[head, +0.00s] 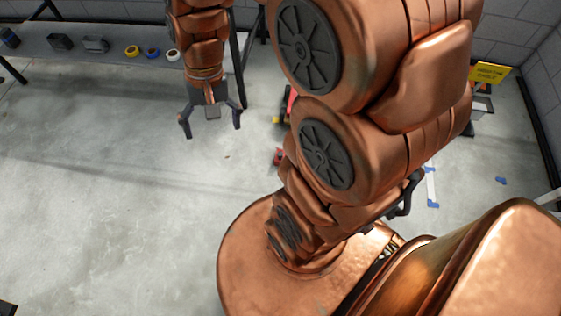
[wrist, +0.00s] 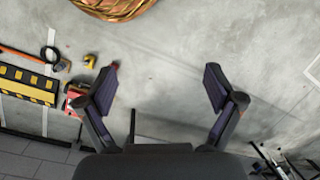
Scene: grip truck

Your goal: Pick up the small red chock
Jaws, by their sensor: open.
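A small red object (head: 279,156), which looks like the chock, lies on the floor in the head view, beside my arm, which may hide part of it. In the wrist view, a small dark red object (wrist: 115,66), probably the same one, shows at the tip of the left finger, partly covered by it. My gripper (head: 212,128) is open and empty above the floor, left of and farther back than the red object in the head view. Its spread fingers also show in the wrist view (wrist: 160,80).
A yellow object (wrist: 90,61) and a larger red object (wrist: 76,96) lie left of the fingers in the wrist view. A grey shelf (head: 110,45) with tape rolls and dark items stands at the back left.

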